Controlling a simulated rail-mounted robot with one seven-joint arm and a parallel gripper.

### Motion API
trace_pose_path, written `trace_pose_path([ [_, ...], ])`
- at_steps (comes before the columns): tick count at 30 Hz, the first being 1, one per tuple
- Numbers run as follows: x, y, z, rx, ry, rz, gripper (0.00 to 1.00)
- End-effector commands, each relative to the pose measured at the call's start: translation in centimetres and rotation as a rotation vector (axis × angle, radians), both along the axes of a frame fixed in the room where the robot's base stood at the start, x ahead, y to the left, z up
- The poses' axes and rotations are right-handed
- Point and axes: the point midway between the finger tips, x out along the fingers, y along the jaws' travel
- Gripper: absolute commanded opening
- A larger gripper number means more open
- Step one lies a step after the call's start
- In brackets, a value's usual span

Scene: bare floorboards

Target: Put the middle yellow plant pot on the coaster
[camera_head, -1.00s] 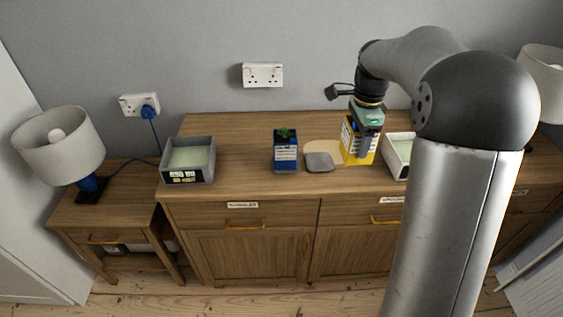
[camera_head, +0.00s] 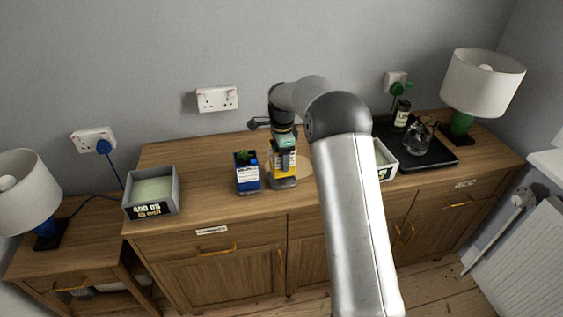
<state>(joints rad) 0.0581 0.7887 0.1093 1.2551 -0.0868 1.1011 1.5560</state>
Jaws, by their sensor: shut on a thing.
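The yellow plant pot (camera_head: 290,162) has a white label and is in my gripper (camera_head: 284,160), which is shut on it from above. The gripper hides much of the pot. A grey square coaster (camera_head: 284,184) lies on the sideboard directly under the pot, its front part showing. I cannot tell whether the pot touches the coaster or hangs just above it. A tan round mat (camera_head: 306,167) shows beside and behind the pot.
A blue pot with a green plant (camera_head: 247,176) stands close to the left. A grey open box (camera_head: 152,193) is further left on the sideboard (camera_head: 210,200). A white box (camera_head: 384,160) and a black tray (camera_head: 440,155) with a glass jug (camera_head: 418,139) are to the right.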

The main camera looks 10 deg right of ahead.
Motion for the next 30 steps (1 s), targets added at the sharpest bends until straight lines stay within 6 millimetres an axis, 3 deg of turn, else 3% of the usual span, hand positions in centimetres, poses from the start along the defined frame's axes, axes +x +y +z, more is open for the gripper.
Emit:
trace_pose_path([
  [7,0.2,0.1,-3.1,0.001,0.002,-0.001,0.29],
  [18,0.2,0.1,-3.7,0.0,0.0,0.0,0.29],
  [19,0.2,0.1,-3.7,0.001,0.001,0.0,0.71],
  [21,0.2,0.1,-3.6,0.001,0.001,0.0,0.87],
  [30,0.2,0.1,-3.4,0.001,0.001,0.0,0.87],
])
